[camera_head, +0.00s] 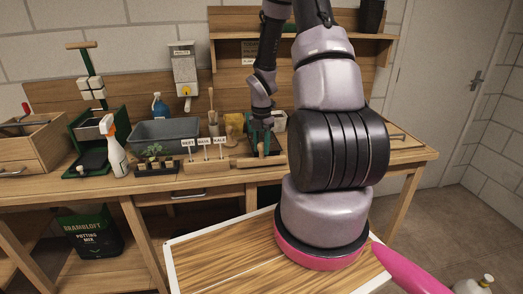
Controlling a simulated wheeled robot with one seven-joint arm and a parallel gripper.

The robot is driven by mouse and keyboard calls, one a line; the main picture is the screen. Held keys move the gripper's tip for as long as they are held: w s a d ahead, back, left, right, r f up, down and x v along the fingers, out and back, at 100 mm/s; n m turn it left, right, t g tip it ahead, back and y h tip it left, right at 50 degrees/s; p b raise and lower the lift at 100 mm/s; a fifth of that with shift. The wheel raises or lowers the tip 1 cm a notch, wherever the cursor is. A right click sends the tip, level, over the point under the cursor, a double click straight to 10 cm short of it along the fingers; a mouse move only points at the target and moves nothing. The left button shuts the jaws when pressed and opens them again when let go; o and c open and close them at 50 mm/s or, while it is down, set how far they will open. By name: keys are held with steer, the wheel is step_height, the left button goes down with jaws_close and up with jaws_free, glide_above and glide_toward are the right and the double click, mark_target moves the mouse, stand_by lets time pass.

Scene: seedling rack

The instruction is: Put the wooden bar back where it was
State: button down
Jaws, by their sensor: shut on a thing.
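My gripper (263,152) points down at the middle of the bench, seen small and partly dark from this camera. It is shut on the wooden bar (248,162), a pale brown strip low at its fingertips. The bar is just right of the labelled wooden block. I cannot tell whether the bar touches the bench top or is slightly above it. The jaws' exact hold is too small to see, and my arm hides the bench to the right of the bar.
Left of the bar are the labelled block (205,166), a black seedling tray (156,169), a grey tub (163,133) and a spray bottle (115,152). The bench's right end (408,155) has some clear room.

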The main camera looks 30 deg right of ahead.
steer(key=shift+f, duration=0.6)
steer(key=shift+f, duration=0.15)
steer(key=shift+c, duration=2.3)
jaws_free()
